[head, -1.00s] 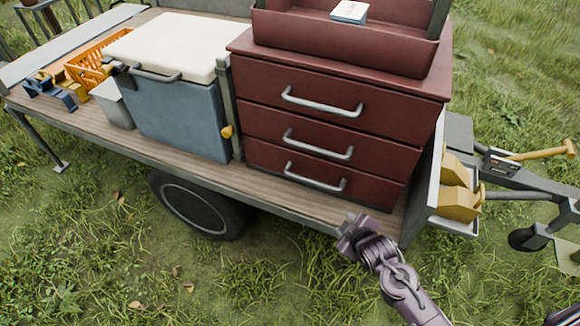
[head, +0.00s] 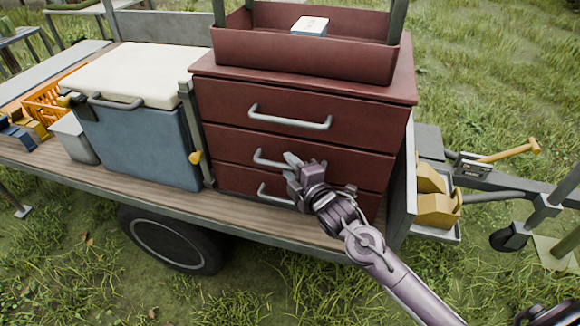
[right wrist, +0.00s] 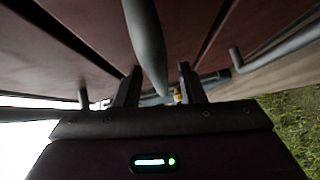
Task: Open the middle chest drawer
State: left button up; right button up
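The dark red chest (head: 402,88) stands on the trailer with its three drawers shut. The middle drawer (head: 235,147) has a grey bar handle (head: 266,157), its right part hidden behind my right gripper (head: 292,170). In the right wrist view the gripper (right wrist: 158,86) is open, with one finger on each side of a grey handle bar (right wrist: 146,42). Gaps show between the bar and both fingers. My left gripper is not in view.
The top drawer handle (head: 290,119) is above the gripper; the bottom handle (head: 272,195) is just below it, partly hidden. A blue cooler (head: 145,145) with a white lid stands left of the chest. Grass lies free in front of the trailer.

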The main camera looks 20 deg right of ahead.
jog(key=shift+w, duration=0.25)
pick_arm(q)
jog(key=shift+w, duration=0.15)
pick_arm(e)
grip_shut()
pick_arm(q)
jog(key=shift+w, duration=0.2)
pick_arm(e)
jog(key=shift+f, duration=0.1)
jog(key=shift+a, duration=0.1)
